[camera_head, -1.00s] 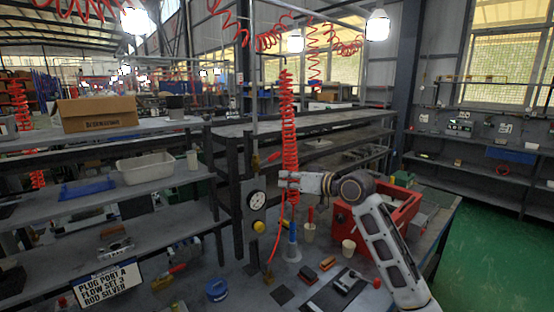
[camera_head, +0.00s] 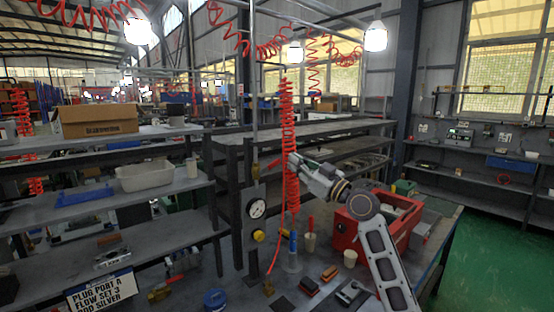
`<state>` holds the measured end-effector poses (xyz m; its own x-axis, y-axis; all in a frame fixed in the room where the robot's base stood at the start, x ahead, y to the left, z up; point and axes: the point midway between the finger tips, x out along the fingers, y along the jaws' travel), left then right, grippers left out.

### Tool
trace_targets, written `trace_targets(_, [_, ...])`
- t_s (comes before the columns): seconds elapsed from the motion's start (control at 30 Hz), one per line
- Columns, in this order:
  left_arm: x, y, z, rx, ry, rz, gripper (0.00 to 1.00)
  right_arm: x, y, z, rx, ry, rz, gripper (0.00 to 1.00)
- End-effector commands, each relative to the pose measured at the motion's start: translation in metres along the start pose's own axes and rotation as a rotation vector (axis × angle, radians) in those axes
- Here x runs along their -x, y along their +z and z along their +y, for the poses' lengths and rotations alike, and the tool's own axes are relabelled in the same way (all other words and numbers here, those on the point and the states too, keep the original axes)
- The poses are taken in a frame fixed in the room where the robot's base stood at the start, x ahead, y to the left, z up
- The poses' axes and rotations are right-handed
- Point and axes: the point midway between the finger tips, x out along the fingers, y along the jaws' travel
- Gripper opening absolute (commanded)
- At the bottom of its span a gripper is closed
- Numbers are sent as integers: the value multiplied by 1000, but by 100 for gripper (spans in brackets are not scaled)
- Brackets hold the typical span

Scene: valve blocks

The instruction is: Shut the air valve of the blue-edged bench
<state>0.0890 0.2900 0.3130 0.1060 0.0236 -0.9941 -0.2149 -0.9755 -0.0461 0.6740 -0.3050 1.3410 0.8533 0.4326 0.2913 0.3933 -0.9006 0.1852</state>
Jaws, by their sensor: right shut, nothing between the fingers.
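A valve with a small brass-yellow body (camera_head: 256,171) sits on the vertical pipe above the gauge panel. Its red lever (camera_head: 275,163) points out to the right and slightly up, at a slant across the pipe. My right gripper (camera_head: 293,160) is shut and empty, to the right of the lever at about its height, in front of or beside the red coiled hose (camera_head: 290,130). I cannot tell whether it touches the lever. The bench (camera_head: 447,238) has a dark, bluish right edge. My left gripper is out of view.
Below the valve are a round gauge (camera_head: 257,208) and a yellow knob (camera_head: 258,236). A red crate (camera_head: 345,232), a cup (camera_head: 350,258) and a blue-tipped upright cylinder (camera_head: 293,258) stand on the bench. A sign (camera_head: 101,289) is at lower left.

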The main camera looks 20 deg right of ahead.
Motion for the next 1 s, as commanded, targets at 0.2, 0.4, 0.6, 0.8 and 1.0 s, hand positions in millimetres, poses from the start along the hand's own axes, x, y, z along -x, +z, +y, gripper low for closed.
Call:
trace_targets(0.2, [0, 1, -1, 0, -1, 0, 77, 0, -4, 3, 133, 16, 19, 0])
trace_targets(0.4, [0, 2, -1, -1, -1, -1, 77, 0, -4, 3, 166, 16, 19, 0])
trace_targets(0.6, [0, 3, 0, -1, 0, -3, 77, 0, -4, 3, 166, 15, 18, 0])
trace_targets(0.8, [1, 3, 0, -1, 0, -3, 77, -2, -5, 3, 164, 15, 19, 0])
trace_targets(1.0, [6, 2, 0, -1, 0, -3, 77, -14, -5, 4, 163, 16, 18, 0])
